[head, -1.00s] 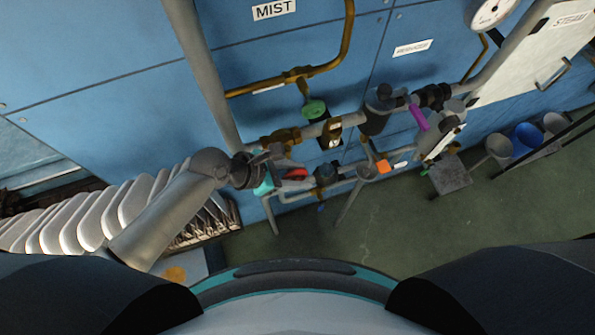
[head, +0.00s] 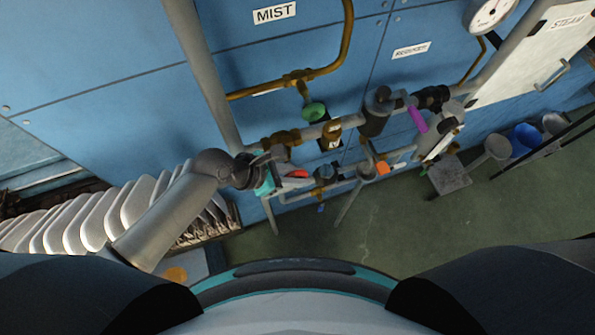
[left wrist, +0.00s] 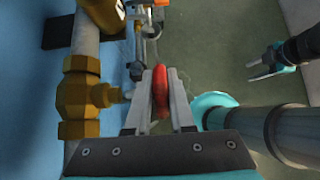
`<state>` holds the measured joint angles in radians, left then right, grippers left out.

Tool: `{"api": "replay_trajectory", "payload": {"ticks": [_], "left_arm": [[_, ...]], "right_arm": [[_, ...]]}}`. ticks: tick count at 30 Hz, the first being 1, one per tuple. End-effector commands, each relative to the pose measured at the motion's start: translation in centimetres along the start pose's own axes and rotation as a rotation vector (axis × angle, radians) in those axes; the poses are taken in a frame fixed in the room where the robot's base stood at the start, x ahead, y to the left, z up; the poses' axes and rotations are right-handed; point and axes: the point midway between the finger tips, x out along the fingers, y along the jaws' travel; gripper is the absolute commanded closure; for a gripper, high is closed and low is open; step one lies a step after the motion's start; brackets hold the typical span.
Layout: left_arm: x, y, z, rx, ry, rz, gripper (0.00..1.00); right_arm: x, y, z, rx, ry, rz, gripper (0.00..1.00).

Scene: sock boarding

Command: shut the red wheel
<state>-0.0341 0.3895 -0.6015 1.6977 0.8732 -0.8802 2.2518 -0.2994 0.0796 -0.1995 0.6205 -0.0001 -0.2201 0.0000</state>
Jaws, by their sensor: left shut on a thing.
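The red wheel (head: 297,174) sits low on the pipework, at the end of my left arm in the head view. In the left wrist view the red wheel (left wrist: 160,91) appears edge-on, as a narrow upright shape between two pale fingers. My left gripper (head: 283,178) is shut on it; its fingers also show in the left wrist view (left wrist: 160,100). The wheel's stem is mostly hidden. A second gripper (left wrist: 268,68), dark with grey fingers, shows at the right of the left wrist view; I cannot tell its jaw state.
A brass valve body (left wrist: 84,97) is close left of my left gripper. A green wheel (head: 314,111), a purple lever (head: 418,118) and an orange part (head: 382,168) are on nearby pipes. White sock boards (head: 90,218) stand at left. Green floor lies open below.

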Motion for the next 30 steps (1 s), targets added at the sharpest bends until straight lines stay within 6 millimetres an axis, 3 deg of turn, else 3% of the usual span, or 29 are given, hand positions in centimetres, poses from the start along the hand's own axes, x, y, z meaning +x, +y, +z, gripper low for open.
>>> {"api": "replay_trajectory", "payload": {"ticks": [12, 30], "left_arm": [[-0.1, -0.1, 0.3, -0.001, 0.151, -0.001, 1.00], [0.3, -0.1, -0.2, -0.003, 0.511, -0.002, 1.00]], "right_arm": [[-4.5, 0.1, -0.4, 0.000, 0.000, 0.000, 0.50], [-4.8, 0.0, -0.4, 0.000, 0.000, -0.001, 0.50]]}}
